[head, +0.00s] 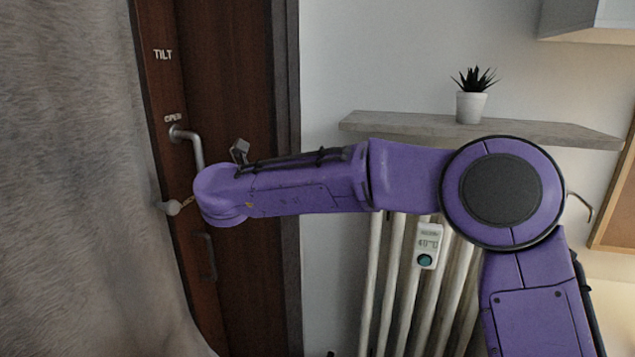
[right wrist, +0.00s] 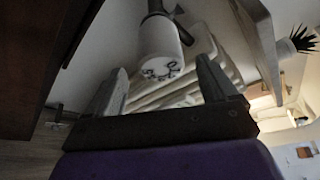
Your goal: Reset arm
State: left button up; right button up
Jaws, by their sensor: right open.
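My right arm comes in from the lower right of the head view and reaches left, its purple wrist end (head: 220,195) in front of the brown door frame. My right gripper is hidden there. In the right wrist view my right gripper (right wrist: 162,66) is open, its two dark fingers wide apart. A white numbered thermostat knob (right wrist: 161,50) appears between and beyond the fingers; I cannot tell whether they touch it. My left gripper is in neither view.
A metal handle (head: 196,145) is on the brown door (head: 245,90), close to my wrist. A grey shelf (head: 400,124) with a potted plant (head: 471,107) is above the forearm. A white radiator (head: 400,290) is below it. A grey curtain (head: 75,180) fills the left side.

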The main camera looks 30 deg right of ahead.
jog(key=shift+v, duration=1.7)
jog(key=shift+w, duration=0.1)
